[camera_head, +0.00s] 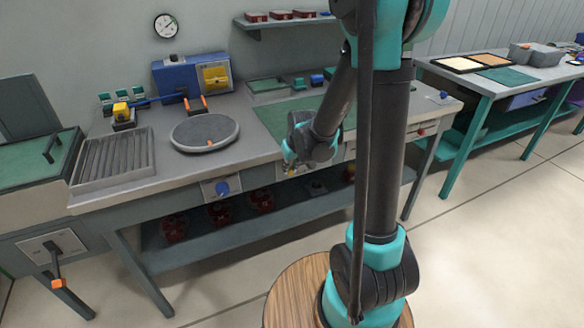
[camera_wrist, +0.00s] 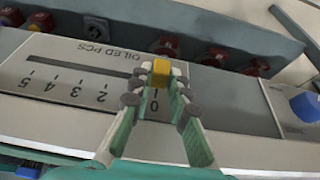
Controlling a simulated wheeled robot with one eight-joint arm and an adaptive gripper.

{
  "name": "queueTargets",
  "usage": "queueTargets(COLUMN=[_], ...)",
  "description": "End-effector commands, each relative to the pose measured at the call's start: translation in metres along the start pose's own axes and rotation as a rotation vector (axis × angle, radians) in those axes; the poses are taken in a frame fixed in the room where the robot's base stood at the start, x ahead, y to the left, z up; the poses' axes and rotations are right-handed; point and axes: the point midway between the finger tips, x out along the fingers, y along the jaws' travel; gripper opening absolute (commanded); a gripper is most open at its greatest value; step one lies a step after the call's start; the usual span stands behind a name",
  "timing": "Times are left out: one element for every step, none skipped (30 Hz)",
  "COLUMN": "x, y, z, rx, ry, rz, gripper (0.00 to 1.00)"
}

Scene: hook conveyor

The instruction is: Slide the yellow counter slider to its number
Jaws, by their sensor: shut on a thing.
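The yellow slider (camera_wrist: 161,73) sits in the dark slot of a light front panel (camera_wrist: 45,112) in the wrist view. The panel is marked "OILED PCS", upside down, with a scale whose 5 is at the left and 0 at the right. The slider stands at the 0 end. My gripper (camera_wrist: 161,77) has its two fingertips on either side of the slider and is shut on it. In the head view my gripper (camera_head: 291,166) is at the bench's front edge, and my arm hides much of the panel.
A blue knob (camera_wrist: 306,106) is on the front right of the slider in the wrist view. Several red items stand on the lower shelf (camera_head: 290,210). A round grey turntable (camera_head: 203,131) and a ribbed tray (camera_head: 116,160) are on the bench to the left.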

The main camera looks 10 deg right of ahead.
Motion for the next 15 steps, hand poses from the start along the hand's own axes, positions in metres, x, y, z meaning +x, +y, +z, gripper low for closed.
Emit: queueTargets(x=[0.0000, 0.0000, 0.0000, 0.0000, 0.0000, 0.0000, 0.0000, 0.0000, 0.0000, 0.0000, 0.0000, 0.0000, 0.0000, -0.0003, -0.0009], y=[-0.0043, -0.0043, -0.0042, -0.0040, -0.0038, -0.0036, -0.0034, -0.0032, -0.0030, -0.0029, -0.0028, -0.0027, -0.0026, -0.0025, -0.0025], z=[-0.0002, -0.0002, -0.0002, -0.0001, -0.0001, -0.0001, -0.0001, -0.0001, 0.0000, 0.0000, 0.0000, 0.0000, 0.0000, 0.0000, 0.0000], rx=[-0.001, -0.001, -0.001, -0.001, -0.001, -0.001, -0.001, -0.001, -0.001, -0.001, -0.001, -0.001, -0.001, -0.001, -0.001], ry=[0.001, 0.001, 0.001, 0.001, 0.001, 0.001, 0.001, 0.001, 0.001, 0.001, 0.001, 0.000, 0.000, 0.000, 0.000], rz=[-0.010, -0.010, -0.009, -0.009, -0.008, -0.008, -0.008, -0.007, -0.007, -0.007, -0.007, -0.006, -0.006, -0.006, -0.006], gripper=[0.20, 0.24, 0.29, 0.33, 0.36, 0.38, 0.38, 0.38, 0.38, 0.38, 0.38, 0.38, 0.38, 0.38, 0.38])
